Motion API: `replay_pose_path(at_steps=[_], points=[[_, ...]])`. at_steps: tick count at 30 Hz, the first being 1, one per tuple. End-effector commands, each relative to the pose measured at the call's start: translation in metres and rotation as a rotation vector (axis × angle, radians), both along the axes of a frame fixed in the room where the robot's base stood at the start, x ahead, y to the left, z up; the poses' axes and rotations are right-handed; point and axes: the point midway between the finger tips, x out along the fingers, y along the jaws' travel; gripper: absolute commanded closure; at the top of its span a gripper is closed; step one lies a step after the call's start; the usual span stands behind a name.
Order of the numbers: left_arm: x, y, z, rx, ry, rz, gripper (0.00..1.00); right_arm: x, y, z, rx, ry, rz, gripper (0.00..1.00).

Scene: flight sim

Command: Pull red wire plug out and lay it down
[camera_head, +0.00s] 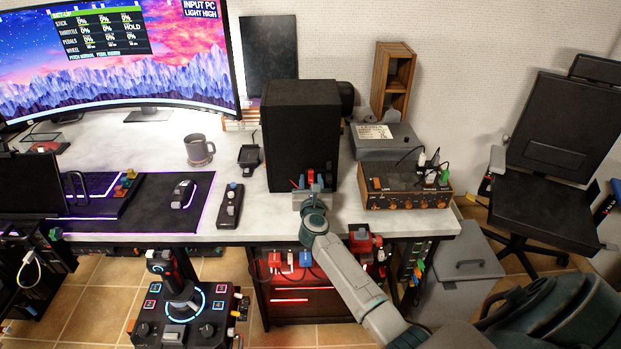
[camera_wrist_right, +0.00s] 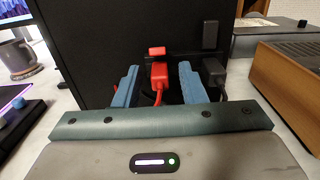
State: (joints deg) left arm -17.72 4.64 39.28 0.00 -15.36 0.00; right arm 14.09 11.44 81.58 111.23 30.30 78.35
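The red plug (camera_wrist_right: 159,76) sits at the lower face of the tall black box (camera_head: 300,125), with its red wire (camera_wrist_right: 158,98) hanging below. My right gripper (camera_wrist_right: 158,70) is open, with one blue finger on each side of the red plug and gaps between. In the head view my right gripper (camera_head: 313,188) is at the foot of the black box and partly covers the plug area. The black box also shows in the right wrist view (camera_wrist_right: 105,40). My left gripper is not in view.
A black plug (camera_wrist_right: 213,72) is just right of my right finger, and a small red piece (camera_wrist_right: 157,51) is above the red plug. A wooden-sided amplifier (camera_head: 405,188) stands to the right. A mug (camera_head: 199,150) and a remote (camera_head: 229,206) are left; bare white desk (camera_head: 265,222) lies between.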

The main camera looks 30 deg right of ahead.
Motion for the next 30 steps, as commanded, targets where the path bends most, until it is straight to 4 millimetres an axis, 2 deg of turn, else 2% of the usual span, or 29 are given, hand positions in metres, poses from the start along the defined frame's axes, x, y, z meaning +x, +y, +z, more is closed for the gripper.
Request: replay_pose_path(at_steps=[4, 9, 10, 17, 30], points=[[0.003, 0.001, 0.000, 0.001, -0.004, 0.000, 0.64, 0.000, 0.000, 0.000, 0.000, 0.000, 0.000, 0.65], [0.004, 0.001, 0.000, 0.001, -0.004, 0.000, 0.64, 0.000, 0.000, 0.000, 0.000, 0.000, 0.000, 0.98], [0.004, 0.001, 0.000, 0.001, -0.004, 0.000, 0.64, 0.000, 0.000, 0.000, 0.000, 0.000, 0.000, 1.00], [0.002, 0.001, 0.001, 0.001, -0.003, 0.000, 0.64, -0.001, 0.001, 0.000, 0.000, 0.000, 0.000, 1.00], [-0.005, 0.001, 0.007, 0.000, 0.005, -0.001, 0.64, -0.016, 0.010, 0.001, 0.000, 0.000, 0.000, 1.00]])
